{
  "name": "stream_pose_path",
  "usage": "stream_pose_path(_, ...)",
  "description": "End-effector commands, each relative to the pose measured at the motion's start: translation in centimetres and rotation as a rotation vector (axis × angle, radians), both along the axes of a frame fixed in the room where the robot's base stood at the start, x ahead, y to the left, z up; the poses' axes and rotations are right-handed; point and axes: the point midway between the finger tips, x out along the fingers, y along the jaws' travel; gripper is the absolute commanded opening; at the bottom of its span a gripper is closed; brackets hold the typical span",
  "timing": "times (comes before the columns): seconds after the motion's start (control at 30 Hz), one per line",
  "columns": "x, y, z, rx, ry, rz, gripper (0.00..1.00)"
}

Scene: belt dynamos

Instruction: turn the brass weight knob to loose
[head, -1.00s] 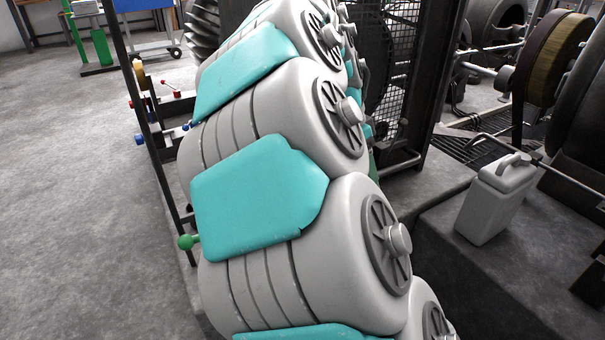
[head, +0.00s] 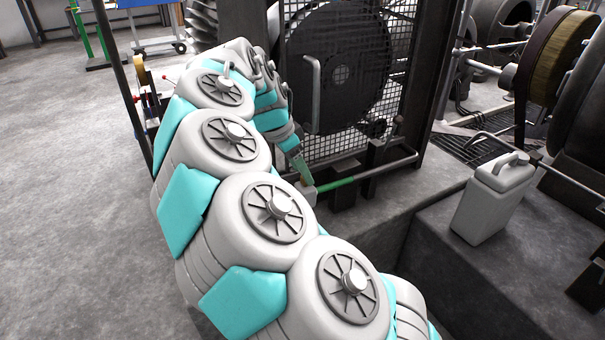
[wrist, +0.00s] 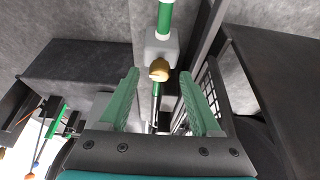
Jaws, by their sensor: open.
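The brass weight knob (wrist: 159,69) is small and rounded, and sits on a pale grey block (wrist: 161,47) on a green-and-white rod (wrist: 165,17) in the wrist view. My gripper (wrist: 159,76) is open, with its green fingers on either side of the knob in the picture. A gap shows on both sides, and I cannot tell whether the knob lies between the fingertips or beyond them. In the head view my gripper (head: 303,172) points down at the pale block (head: 308,193) at the left end of the green rod (head: 336,184). The knob is not clear there.
A black mesh guard (head: 345,75) with a large dark wheel stands right behind my gripper. Dark supports (head: 372,165) hold the rod on the right. A grey jerrycan (head: 492,198) stands on the ledge at right. The floor at left is clear.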

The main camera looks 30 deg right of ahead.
Motion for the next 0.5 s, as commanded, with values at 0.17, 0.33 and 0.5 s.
stream_pose_path(0.17,-0.02,-0.57,-1.24,0.000,0.000,-0.001,0.64)
stream_pose_path(0.33,0.00,-0.59,-1.23,0.000,-0.001,-0.001,0.64)
stream_pose_path(0.5,0.00,-0.58,-1.22,0.000,-0.001,-0.001,0.50)
